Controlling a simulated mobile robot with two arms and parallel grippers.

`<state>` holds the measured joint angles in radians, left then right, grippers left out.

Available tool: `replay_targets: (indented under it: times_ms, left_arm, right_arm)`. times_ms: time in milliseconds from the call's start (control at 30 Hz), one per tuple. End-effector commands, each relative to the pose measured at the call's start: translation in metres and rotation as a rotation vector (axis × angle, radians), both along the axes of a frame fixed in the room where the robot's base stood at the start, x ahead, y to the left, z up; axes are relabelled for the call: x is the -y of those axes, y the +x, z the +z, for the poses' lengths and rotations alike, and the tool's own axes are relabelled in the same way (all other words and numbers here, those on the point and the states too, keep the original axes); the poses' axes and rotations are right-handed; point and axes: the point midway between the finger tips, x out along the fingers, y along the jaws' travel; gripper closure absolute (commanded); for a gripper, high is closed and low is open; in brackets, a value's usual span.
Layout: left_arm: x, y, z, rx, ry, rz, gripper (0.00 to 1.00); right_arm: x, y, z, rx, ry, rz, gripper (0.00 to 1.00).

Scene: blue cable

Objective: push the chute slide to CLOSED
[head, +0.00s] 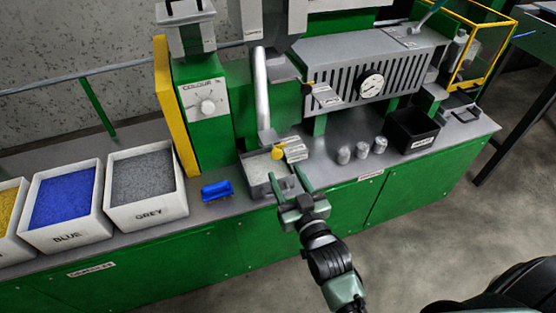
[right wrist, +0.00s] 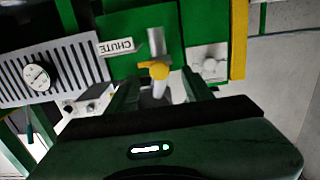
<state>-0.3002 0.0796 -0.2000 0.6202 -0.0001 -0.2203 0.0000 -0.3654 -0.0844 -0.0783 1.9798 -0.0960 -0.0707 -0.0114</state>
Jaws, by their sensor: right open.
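The chute is a silver pipe (head: 261,90) coming down the front of the green machine. The yellow knob of its slide (head: 279,152) sits near the pipe's lower end, beside small white label plates (head: 295,150) too small to read surely. In the right wrist view the yellow knob (right wrist: 155,69) shows between my fingers, ahead of them. My right gripper (head: 286,176) is open and empty, its two fingers pointing at the knob from the front; I see no clear contact. It also shows in the right wrist view (right wrist: 162,78). My left gripper is not in view.
A grey tray (head: 250,163) with pale contents stands under the chute. A blue scoop (head: 217,190) and bins of grey (head: 147,212) and blue (head: 64,236) granules are to the left. Several metal cups (head: 362,151) and a black bin (head: 411,146) stand to the right.

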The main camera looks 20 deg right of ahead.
Motion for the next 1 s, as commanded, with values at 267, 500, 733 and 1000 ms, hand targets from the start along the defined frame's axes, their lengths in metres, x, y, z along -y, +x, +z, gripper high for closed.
replay_targets:
  times_ms: [267,500,733,1000]
  left_arm:
    - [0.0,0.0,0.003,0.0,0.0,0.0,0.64]
    - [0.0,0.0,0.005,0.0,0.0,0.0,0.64]
    - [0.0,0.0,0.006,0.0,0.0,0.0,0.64]
    - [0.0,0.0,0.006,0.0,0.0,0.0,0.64]
  right_arm:
    - [0.001,0.027,0.014,0.027,0.001,-0.006,0.49]
    - [0.0,0.064,0.012,0.024,0.002,-0.005,0.49]
    - [-0.001,0.078,0.011,0.022,0.002,-0.005,0.49]
    - [-0.001,0.078,0.011,0.022,0.002,-0.005,0.63]
